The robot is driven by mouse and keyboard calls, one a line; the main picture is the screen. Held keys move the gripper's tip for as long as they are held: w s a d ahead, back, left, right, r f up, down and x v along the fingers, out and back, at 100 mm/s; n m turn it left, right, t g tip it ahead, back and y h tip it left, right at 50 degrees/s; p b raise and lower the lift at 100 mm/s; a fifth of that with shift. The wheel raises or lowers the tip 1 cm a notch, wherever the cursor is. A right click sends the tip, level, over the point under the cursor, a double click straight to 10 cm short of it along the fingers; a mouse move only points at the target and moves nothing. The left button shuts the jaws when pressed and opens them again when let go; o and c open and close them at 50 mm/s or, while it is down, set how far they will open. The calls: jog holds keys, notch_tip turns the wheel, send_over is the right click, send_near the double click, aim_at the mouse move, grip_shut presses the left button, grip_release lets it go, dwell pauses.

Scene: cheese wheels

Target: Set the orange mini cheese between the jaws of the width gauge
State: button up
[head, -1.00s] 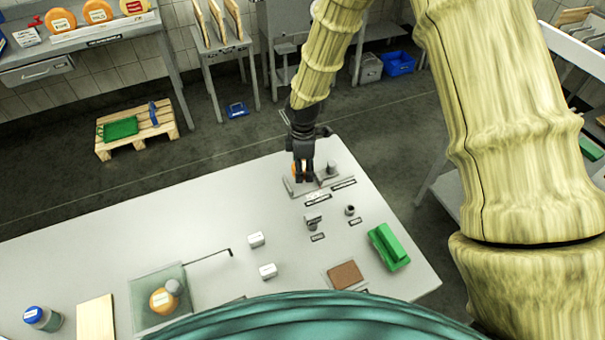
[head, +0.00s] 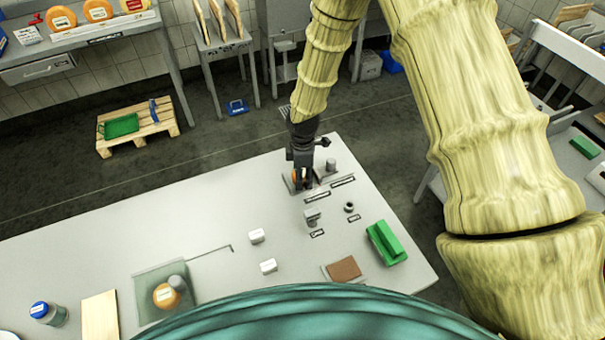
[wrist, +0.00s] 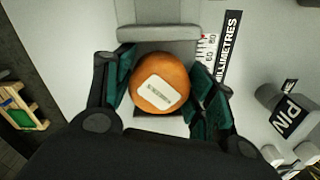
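The orange mini cheese (wrist: 160,82) is round with a pale printed label, seen from above in the wrist view. It lies between the two dark green finger pads of my gripper (wrist: 160,95), which appear to press on its left and right sides. The grey width gauge (wrist: 158,33) is under and around it, with one jaw bar beyond the cheese. The near jaw is mostly hidden by the cheese and my gripper. In the head view my gripper (head: 303,184) is down at the gauge at the table's far edge, and only a sliver of the cheese shows.
A millimetre scale label (wrist: 229,50) lies right of the gauge. On the table (head: 210,215) are white blocks, a green block (head: 387,242), a brown pad (head: 343,269) and another orange cheese (head: 166,296).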

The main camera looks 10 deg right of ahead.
jog(key=shift+o, duration=1.2)
jog(key=shift+r, duration=0.1)
jog(key=shift+r, duration=0.15)
jog(key=shift+r+b, duration=0.35)
jog(key=shift+r, duration=0.25)
notch_tip(320, 180, up, 11)
jog(key=b, duration=0.3)
jog(key=shift+f+b, duration=0.15)
jog(key=shift+b, duration=0.25)
